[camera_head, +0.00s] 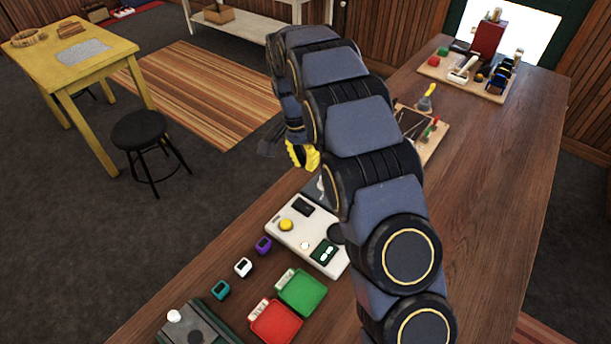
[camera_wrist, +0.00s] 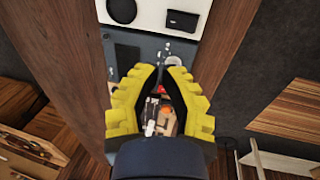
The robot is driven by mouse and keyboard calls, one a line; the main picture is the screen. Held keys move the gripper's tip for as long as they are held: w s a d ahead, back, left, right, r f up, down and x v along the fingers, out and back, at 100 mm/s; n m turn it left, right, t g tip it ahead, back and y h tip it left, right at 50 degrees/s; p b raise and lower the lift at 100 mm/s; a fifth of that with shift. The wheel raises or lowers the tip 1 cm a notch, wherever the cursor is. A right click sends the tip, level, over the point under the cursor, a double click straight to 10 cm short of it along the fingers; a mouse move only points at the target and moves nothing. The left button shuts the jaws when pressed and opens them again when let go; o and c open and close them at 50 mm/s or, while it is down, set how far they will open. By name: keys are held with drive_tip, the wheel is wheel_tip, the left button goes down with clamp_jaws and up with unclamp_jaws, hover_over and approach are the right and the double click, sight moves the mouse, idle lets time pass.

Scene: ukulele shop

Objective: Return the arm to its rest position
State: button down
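My arm rises from the bottom of the head view and bends over the wooden counter (camera_head: 480,190). My gripper (camera_head: 302,154), with yellow fingers, is beyond the white tester panel, near the counter's left edge; the arm partly hides it. In the wrist view my gripper (camera_wrist: 161,74) has its two yellow fingers apart, with a gap between them. I see no held object; small blurred things show through the gap, apparently beyond the fingers.
The white panel (camera_head: 290,237) has a yellow button. Small purple, white and teal devices (camera_head: 221,290) lie beside it, with a green tray (camera_head: 302,293) and a red tray (camera_head: 277,322). Tool boards (camera_head: 437,148) stand farther back. A black stool (camera_head: 140,130) stands left.

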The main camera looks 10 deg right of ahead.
drive_tip(key=shift+r, duration=0.5)
drive_tip(key=s+d+r+n, duration=0.2)
drive_tip(key=s+r, duration=0.4)
drive_tip(key=s, duration=0.2)
drive_tip(key=s+d+r+n, duration=0.2)
drive_tip(key=s+r, duration=0.3)
drive_tip(key=s, duration=0.2)
drive_tip(key=s+n+y, duration=0.1)
drive_tip(key=s+n, duration=0.4)
drive_tip(key=s, duration=1.5)
drive_tip(key=shift+a+r+y, duration=0.25)
drive_tip(key=shift+r+y, duration=0.05)
drive_tip(key=shift+r, duration=0.15)
